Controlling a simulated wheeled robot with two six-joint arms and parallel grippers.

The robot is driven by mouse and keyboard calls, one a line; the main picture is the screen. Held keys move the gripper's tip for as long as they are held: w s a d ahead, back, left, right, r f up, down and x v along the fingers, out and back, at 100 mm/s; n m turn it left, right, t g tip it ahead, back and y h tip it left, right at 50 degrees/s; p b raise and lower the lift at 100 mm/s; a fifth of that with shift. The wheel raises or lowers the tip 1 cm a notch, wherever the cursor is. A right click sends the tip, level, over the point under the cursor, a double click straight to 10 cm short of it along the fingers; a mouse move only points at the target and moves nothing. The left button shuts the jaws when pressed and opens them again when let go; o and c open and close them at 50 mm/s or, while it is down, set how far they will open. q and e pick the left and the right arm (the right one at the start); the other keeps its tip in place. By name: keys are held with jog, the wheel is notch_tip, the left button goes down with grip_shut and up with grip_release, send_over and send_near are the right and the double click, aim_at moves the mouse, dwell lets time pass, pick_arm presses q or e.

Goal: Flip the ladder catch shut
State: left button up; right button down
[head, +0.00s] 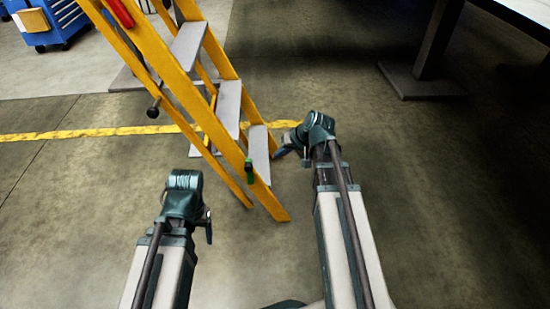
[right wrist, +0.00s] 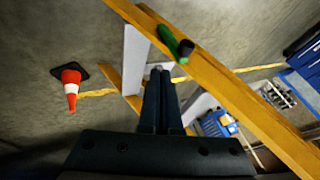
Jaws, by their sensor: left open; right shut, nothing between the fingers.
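A yellow stepladder (head: 165,65) with grey treads stands on the floor at the left centre of the head view. A green fitting (head: 249,171) sits low on its near rail. It also shows in the right wrist view (right wrist: 177,44), with a dark end. A red part (head: 119,12) is on the rail near the top edge. I cannot tell which of these is the catch. My right gripper (head: 281,153) is beside the ladder's lower end. In the right wrist view its fingers (right wrist: 159,74) are together and empty, apart from the green fitting. My left gripper (head: 208,228) is open, left of the ladder's foot.
A dark knob (head: 153,111) sticks out by the ladder's left side. A blue tool cabinet (head: 52,22) stands at the upper left. A table leg with a base plate (head: 422,82) is at the upper right. An orange cone (right wrist: 71,86) stands on the floor. The lower right floor is clear.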

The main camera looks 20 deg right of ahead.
jog(key=w+a+f+b, duration=0.4)
jog(key=a+f+b, duration=0.2)
jog(key=f, duration=0.1)
jog(key=shift+w+a+f, duration=0.15)
jog(key=shift+w+f, duration=0.1)
jog(key=shift+w, duration=0.1)
